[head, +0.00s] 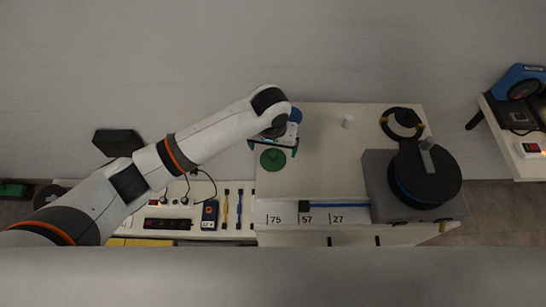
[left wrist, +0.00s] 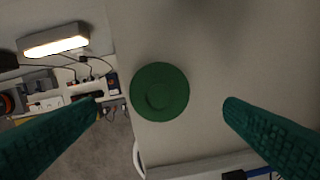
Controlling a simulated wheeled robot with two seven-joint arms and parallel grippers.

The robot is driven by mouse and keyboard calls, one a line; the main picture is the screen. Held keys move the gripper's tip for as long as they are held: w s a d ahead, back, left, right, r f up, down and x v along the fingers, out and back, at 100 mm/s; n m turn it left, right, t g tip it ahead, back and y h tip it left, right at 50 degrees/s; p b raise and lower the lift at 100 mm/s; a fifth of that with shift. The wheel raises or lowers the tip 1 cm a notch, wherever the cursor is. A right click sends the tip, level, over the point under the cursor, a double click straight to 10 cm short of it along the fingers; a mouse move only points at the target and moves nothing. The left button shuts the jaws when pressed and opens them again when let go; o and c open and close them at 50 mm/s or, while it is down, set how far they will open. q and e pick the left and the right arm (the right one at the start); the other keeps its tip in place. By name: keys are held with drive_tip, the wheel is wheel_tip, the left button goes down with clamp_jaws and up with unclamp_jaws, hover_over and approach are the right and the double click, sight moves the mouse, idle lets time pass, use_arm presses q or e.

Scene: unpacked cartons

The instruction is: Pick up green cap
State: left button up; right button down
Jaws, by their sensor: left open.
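The green cap (head: 272,159) is a round green disc lying on the pale table (head: 330,175), near its left edge. In the left wrist view the green cap (left wrist: 160,92) shows a smaller raised circle on its face and lies between the two fingers, touching neither. My left gripper (head: 273,147) is open and empty, with its teal fingers above the cap. Its green textured fingers (left wrist: 163,112) stand wide apart in the left wrist view. My right gripper is not in view.
A black round device (head: 425,172) on a grey base stands at the table's right, with a blue rod (head: 338,206) along the front. A lower bench (head: 180,222) with tools and a power strip adjoins on the left.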

sight(273, 154)
use_arm(q)
drive_tip(key=shift+w+f, duration=0.2)
drive_tip(key=shift+f, duration=1.15)
drive_tip(key=shift+w+f, duration=0.2)
drive_tip(key=shift+f, duration=1.15)
drive_tip(key=c, duration=1.1)
